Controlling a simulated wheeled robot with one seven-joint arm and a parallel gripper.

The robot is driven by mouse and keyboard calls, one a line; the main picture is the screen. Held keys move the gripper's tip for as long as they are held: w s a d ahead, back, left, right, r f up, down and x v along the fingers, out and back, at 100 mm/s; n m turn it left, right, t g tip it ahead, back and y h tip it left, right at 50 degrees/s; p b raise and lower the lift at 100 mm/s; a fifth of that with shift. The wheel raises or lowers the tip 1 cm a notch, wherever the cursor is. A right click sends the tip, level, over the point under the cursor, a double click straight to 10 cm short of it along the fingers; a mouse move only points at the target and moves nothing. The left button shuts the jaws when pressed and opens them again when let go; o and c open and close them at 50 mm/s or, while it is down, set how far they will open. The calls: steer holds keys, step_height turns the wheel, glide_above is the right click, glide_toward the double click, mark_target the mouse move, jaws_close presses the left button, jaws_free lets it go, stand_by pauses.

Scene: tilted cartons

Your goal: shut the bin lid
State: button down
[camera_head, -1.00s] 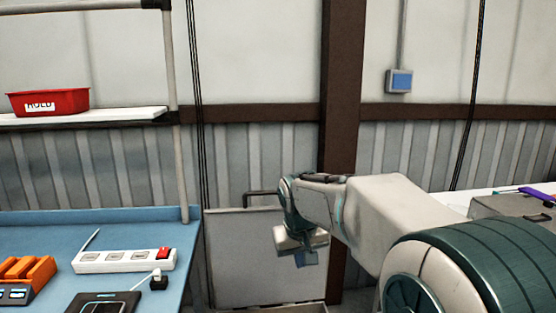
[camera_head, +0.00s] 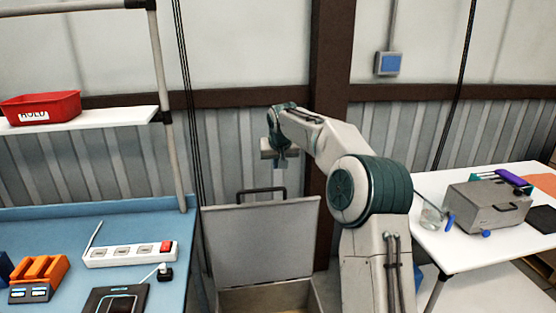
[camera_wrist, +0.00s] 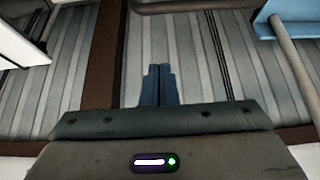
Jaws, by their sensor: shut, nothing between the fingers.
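The bin (camera_head: 262,297) stands on the floor between the two tables, and only its upper part shows. Its grey lid (camera_head: 262,240) is raised nearly upright at the back, with a dark handle (camera_head: 263,195) on its top edge. My gripper (camera_head: 279,163) is shut and empty, pointing down just above and slightly right of the handle, apart from it as far as I can tell. In the wrist view my closed fingers (camera_wrist: 158,85) show against the ribbed wall; neither lid nor handle is clear there.
The blue bench (camera_head: 40,228) on the left holds a power strip (camera_head: 130,254) and an orange-topped item (camera_head: 40,270). A shelf post (camera_head: 165,100) rises beside the bin. A white table (camera_head: 455,255) with a grey case (camera_head: 488,205) stands right.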

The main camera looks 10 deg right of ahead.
steer(key=shift+s+f+p, duration=0.2)
steer(key=shift+f+p, duration=0.35)
steer(key=shift+f, duration=1.05)
steer(key=shift+s+f+p, duration=0.15)
steer(key=shift+f+p, duration=0.35)
steer(key=shift+f, duration=1.1)
